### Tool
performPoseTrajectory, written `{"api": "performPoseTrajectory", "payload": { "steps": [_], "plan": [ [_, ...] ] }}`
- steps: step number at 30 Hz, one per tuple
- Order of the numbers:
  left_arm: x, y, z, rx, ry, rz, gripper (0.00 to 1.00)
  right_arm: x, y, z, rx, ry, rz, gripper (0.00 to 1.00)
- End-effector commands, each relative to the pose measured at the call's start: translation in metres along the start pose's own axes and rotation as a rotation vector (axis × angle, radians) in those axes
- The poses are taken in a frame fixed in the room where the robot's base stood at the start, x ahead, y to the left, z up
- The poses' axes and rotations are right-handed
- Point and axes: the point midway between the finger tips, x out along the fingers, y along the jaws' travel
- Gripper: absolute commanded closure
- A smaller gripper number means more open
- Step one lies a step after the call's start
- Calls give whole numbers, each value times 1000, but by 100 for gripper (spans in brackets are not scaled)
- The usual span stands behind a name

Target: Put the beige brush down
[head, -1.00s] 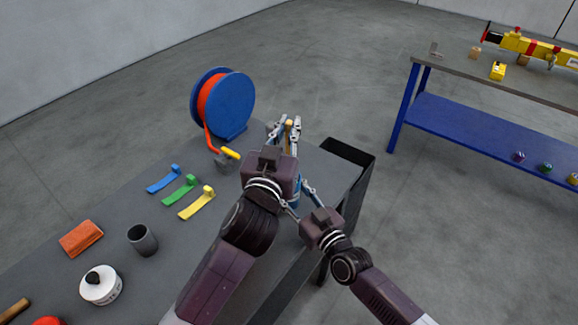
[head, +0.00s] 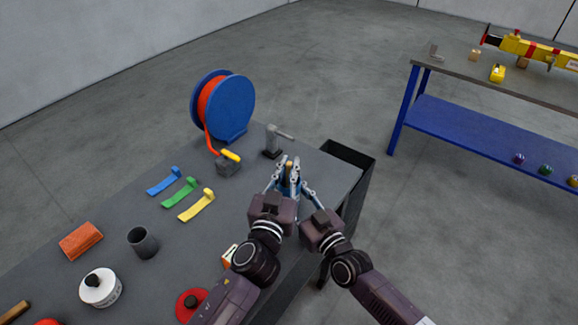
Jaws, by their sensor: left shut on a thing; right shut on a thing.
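My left gripper (head: 286,171) and my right gripper (head: 300,184) are close together above the right end of the near table (head: 336,168). A small beige tip, which looks like the beige brush (head: 289,164), shows between the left gripper's fingers, and that gripper is shut on it. Most of the brush is hidden by the fingers. A blue object (head: 290,184) shows just below the tip, and my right gripper is shut on it. Its shape is mostly hidden, and I cannot tell whether the brush is inside it or in front of it.
A grey tool with a handle (head: 273,142) stands behind the grippers. A blue reel with orange hose (head: 228,103) and a yellow-handled grey block (head: 229,164) are to the left. Blue, green and yellow strips (head: 196,205) lie nearer. A black bin (head: 350,158) stands beyond the right edge.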

Motion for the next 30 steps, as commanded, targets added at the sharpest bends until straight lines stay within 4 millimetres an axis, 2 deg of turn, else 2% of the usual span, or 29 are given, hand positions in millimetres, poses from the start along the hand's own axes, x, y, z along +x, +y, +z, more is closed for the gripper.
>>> {"api": "performPoseTrajectory", "payload": {
  "steps": [4, 5, 9, 10, 21, 26, 30],
  "plan": [
    [0, 1, 2, -1, 1, 0, 100, 0, 0, 0, 0, -1, 0, 86],
    [0, 1, 3, -1, 1, 0, 89, 0, 0, 0, 0, -1, 0, 86],
    [0, 0, 2, 0, 1, 0, 73, 0, 0, 0, 0, -1, 0, 86],
    [0, 0, 2, 0, 1, 0, 72, 0, 0, 0, 0, -1, 0, 86],
    [-2, 0, 0, 0, 0, 0, 72, 0, 0, 0, 0, 0, 0, 86],
    [-24, 0, 1, -2, -2, 0, 72, 0, 0, 0, 0, -1, 0, 86],
    [-50, 0, 1, -3, -3, 0, 72, 0, 0, 1, 0, -1, 0, 86]
  ]
}}
